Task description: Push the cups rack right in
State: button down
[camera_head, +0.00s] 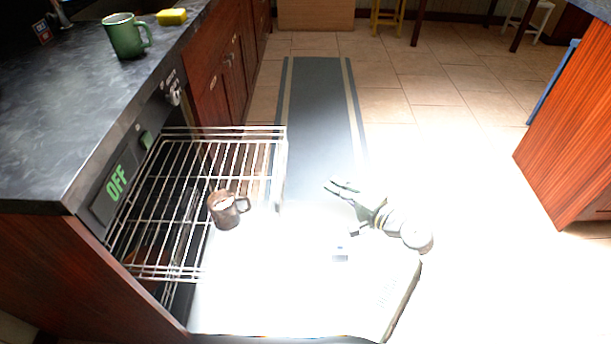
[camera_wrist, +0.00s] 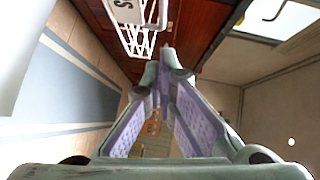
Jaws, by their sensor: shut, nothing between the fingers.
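The wire rack (camera_head: 180,165) is slid out of the open appliance under the counter, over its lowered door. A dark brown mug (camera_head: 224,211) stands at the rack's outer part; glare hides whether it rests on the wires or the door. My gripper (camera_head: 342,187) is to the right of the rack, apart from it, above the door's far side. Its fingers are shut and empty. In the wrist view the fingertips of my gripper (camera_wrist: 167,55) come together, with a white wire rack (camera_wrist: 133,28) beyond them at the top.
The lowered door (camera_head: 405,290) is washed out by glare. A green mug (camera_head: 123,37) and yellow sponge (camera_head: 172,16) sit on the dark counter (camera_head: 55,110). A grey runner (camera_head: 318,100) lies beyond the door. A wooden cabinet (camera_head: 565,140) stands at right; the tiled floor between is open.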

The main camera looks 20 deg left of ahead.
jog(key=s+a+p+x, duration=0.1)
jog(key=s+p+x, duration=0.1)
jog(key=x, duration=1)
jog(key=shift+a+f+p, duration=0.2)
jog(key=shift+a+p, duration=0.3)
jog(key=shift+p, duration=0.25)
jog(key=shift+s+a, duration=0.1)
